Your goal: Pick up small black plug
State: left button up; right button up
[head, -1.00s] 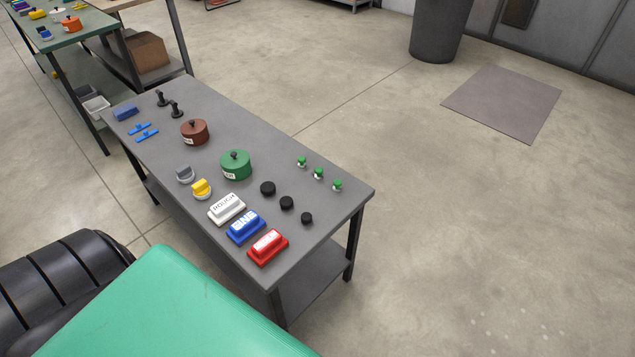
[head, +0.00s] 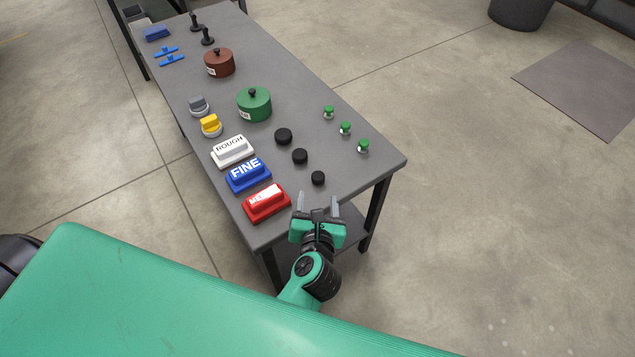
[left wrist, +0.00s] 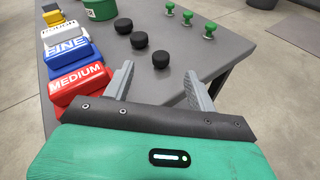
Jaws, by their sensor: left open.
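Three round black plugs stand in a slanting row on the grey table. The smallest black plug (head: 318,178) is the one closest to the table's near edge; it also shows in the left wrist view (left wrist: 161,60). The middle plug (head: 300,156) and the largest plug (head: 283,136) stand farther back. My left gripper (head: 318,204) is open and empty at the near edge, its fingers pointing toward the small plug. In the left wrist view, the small plug appears beyond the gap between the fingertips (left wrist: 158,82), apart from them. My right gripper is not in view.
Red MEDIUM (head: 266,203), blue FINE (head: 248,174) and white ROUGH (head: 232,151) blocks line the left edge. Several small green-topped pieces (head: 345,128) stand to the right. A green lidded pot (head: 254,105) is behind. The table (head: 365,178) is bare around the small plug.

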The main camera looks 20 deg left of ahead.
aim_at(318, 179)
pick_arm(q)
jog(key=w+a+f, duration=0.1)
jog(key=w+f, duration=0.1)
jog(key=w, duration=0.1)
jog(key=w+a+f+n+g, duration=0.1)
jog(key=w+f, duration=0.1)
jog(key=w, duration=0.2)
jog(key=w+a+f+n, duration=0.1)
jog(key=w+f, duration=0.1)
jog(key=w, duration=0.2)
jog(key=shift+w+a+g, duration=0.2)
jog(key=shift+a+g, duration=0.05)
jog(key=shift+g, duration=0.05)
jog(key=c, duration=1.1)
jog(key=shift+o, duration=0.2)
jog(key=shift+r, duration=0.1)
